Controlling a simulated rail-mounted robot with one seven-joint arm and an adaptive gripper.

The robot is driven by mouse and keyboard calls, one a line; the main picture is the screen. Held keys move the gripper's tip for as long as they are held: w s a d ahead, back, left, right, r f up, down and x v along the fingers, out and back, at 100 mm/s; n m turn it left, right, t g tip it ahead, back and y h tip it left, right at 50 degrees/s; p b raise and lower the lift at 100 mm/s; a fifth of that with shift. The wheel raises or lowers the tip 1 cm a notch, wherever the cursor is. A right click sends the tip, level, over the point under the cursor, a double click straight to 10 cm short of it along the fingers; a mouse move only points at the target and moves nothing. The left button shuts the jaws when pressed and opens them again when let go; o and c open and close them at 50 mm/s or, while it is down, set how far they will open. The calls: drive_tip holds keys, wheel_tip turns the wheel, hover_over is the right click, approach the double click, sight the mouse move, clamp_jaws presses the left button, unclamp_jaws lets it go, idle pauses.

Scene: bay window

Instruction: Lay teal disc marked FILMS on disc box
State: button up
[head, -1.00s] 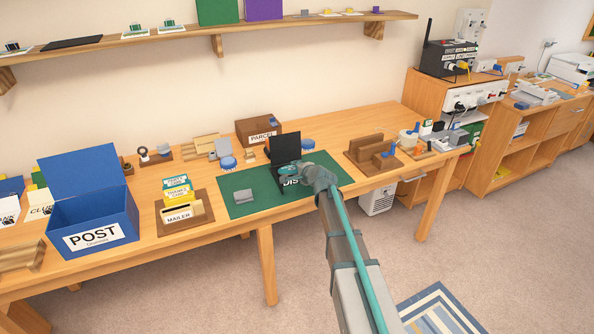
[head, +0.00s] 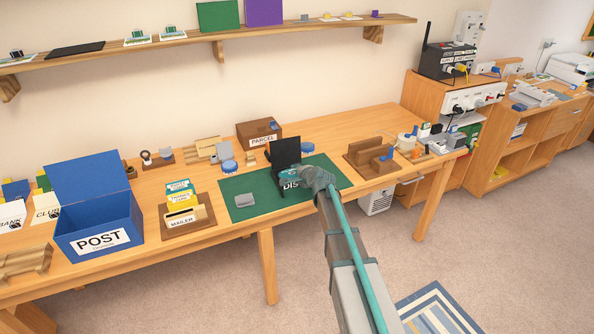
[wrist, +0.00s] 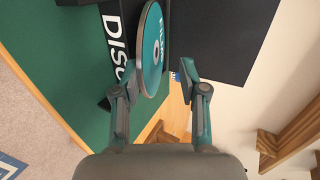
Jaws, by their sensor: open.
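The teal disc (wrist: 155,48) lettered FILMS lies at the black disc box (wrist: 118,45), between its DISC-lettered front and its raised black lid (wrist: 220,40). In the head view the disc box (head: 285,151) stands on the green mat, lid up, and a bit of teal shows above its label. My gripper (wrist: 158,72) is open, its fingers on either side of the disc's near edge. I cannot tell whether a finger touches the disc or whether the disc rests fully on the box. In the head view my gripper (head: 306,176) hides the right part of the box.
A mailer stand (head: 187,213) and blue POST box (head: 98,222) stand to the left. A brown slotted rack (head: 367,156) stands to the right. A PARCEL box (head: 258,134) is behind.

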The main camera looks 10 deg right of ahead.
drive_tip(key=shift+s+r+g+h+p, duration=0.15)
drive_tip(key=shift+g+p, duration=0.3)
drive_tip(key=shift+p, duration=1.5)
drive_tip(key=shift+w+r+g+h+p, duration=0.2)
drive_tip(key=shift+g+p, duration=0.25)
drive_tip(key=shift+p, duration=1.45)
drive_tip(key=shift+s+f, duration=0.1)
drive_tip(key=shift+s, duration=0.1)
drive_tip(key=shift+r+p, duration=0.2)
drive_tip(key=shift+p, duration=0.85)
drive_tip(key=g+p, duration=0.1)
drive_tip(key=p, duration=0.3)
drive_tip(key=shift+r+g+p, duration=0.25)
drive_tip(key=shift+g+p, duration=0.15)
drive_tip(key=shift+s+g+h+p, duration=0.15)
drive_tip(key=shift+g+h+p, duration=0.2)
drive_tip(key=shift+p, duration=0.45)
drive_tip(key=shift+d, duration=0.1)
drive_tip(key=shift+s, duration=0.1)
drive_tip(key=shift+v, duration=1.15)
drive_tip(key=shift+r, duration=0.1)
